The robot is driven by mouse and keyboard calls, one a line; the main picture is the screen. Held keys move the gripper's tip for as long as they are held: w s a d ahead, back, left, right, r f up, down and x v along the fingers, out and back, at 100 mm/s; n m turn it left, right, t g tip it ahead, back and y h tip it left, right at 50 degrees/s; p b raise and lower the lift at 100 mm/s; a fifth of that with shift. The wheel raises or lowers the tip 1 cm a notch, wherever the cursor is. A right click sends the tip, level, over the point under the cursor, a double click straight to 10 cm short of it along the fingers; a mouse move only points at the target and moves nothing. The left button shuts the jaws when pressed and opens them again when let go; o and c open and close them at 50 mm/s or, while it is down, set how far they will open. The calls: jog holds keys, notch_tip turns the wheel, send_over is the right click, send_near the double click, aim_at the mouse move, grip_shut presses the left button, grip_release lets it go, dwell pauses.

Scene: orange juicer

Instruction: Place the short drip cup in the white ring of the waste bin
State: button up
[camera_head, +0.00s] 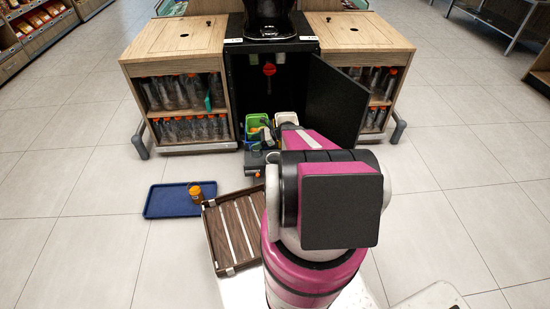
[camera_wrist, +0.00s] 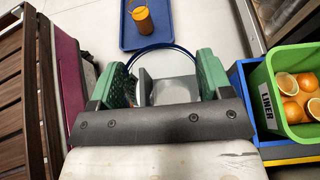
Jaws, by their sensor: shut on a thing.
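In the wrist view my gripper (camera_wrist: 164,67) has its green-padded fingers on both sides of a round, clear-grey cup with a dark blue rim (camera_wrist: 154,48). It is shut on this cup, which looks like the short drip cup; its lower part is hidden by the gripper. In the head view my gripper is mostly behind my arm, in front of the open cabinet. A green bin (camera_wrist: 288,85) labelled LINER, with orange halves in it, stands right of my gripper in the wrist view. I cannot make out a white ring on any bin.
A blue tray (camera_head: 160,203) lies on the floor at left, with an orange cup (camera_head: 196,194) at its right end. A brown slatted crate (camera_head: 212,240) is beside my arm. The black cabinet door (camera_head: 336,108) hangs open on the right. Tiled floor is clear at left.

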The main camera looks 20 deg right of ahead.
jog(key=shift+w+d+f, duration=0.15)
jog(key=shift+d+f, duration=2.45)
jog(key=shift+d, duration=0.1)
jog(key=shift+w+d+f, duration=0.15)
jog(key=shift+d+f, duration=2.45)
jog(key=shift+d, duration=0.1)
jog(key=shift+f, duration=0.1)
jog(key=o, duration=1.1)
jog(key=shift+o, duration=0.2)
